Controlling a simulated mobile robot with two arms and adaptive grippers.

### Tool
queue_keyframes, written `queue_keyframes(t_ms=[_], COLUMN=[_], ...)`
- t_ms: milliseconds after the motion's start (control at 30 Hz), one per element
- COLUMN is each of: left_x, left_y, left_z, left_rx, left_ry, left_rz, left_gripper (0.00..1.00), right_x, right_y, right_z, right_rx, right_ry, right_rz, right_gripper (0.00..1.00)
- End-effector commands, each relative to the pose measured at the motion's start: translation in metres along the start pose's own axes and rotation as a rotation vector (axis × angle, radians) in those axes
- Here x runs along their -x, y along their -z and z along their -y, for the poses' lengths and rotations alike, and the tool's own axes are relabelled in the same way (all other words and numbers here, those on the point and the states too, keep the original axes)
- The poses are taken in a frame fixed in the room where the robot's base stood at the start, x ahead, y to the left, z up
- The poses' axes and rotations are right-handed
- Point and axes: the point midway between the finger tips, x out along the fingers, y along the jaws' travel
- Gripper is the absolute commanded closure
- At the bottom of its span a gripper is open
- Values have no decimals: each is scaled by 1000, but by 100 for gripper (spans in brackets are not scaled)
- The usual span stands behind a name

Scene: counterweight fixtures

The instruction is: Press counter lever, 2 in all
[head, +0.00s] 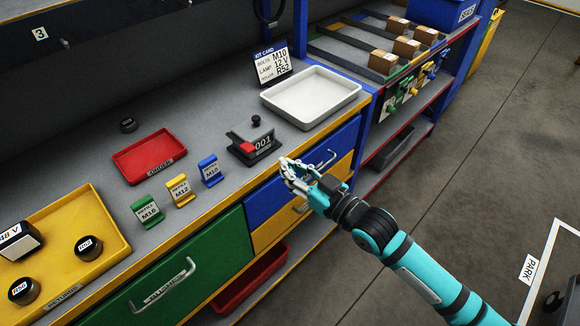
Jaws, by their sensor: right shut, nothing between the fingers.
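The counter (262,141) is a small black device on the grey worktop, near its front edge. Its display reads 001. A red lever tip (247,148) shows on its left front side. My right gripper (286,166) is shut and empty, in front of and to the right of the counter, close to the worktop's front edge. A gap shows between the fingers and the counter. My left gripper is out of the picture.
A white tray (352,98) stands behind right of the counter, with a kit card (272,66) beside it. Green, yellow and blue refill stands (209,171) line the front edge at left. A red tray (117,157) and a yellow tray (122,253) lie further left.

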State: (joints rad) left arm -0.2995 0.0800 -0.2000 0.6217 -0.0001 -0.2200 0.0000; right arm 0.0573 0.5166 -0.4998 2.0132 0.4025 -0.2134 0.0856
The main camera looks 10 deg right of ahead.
Motion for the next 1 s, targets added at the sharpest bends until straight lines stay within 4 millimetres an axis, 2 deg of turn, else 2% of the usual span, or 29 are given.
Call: queue_keyframes(t_ms=[133, 500, 1000], left_x=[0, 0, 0], left_y=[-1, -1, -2], left_z=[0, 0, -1], left_rx=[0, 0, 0], left_ry=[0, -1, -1], left_rz=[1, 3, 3], left_gripper=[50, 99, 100], right_x=[0, 0, 0], right_y=[0, 0, 0], right_z=[0, 0, 0], right_rx=[0, 0, 0], right_ry=[0, 0, 0], right_rz=[0, 0, 0], right_gripper=[100, 100, 100])
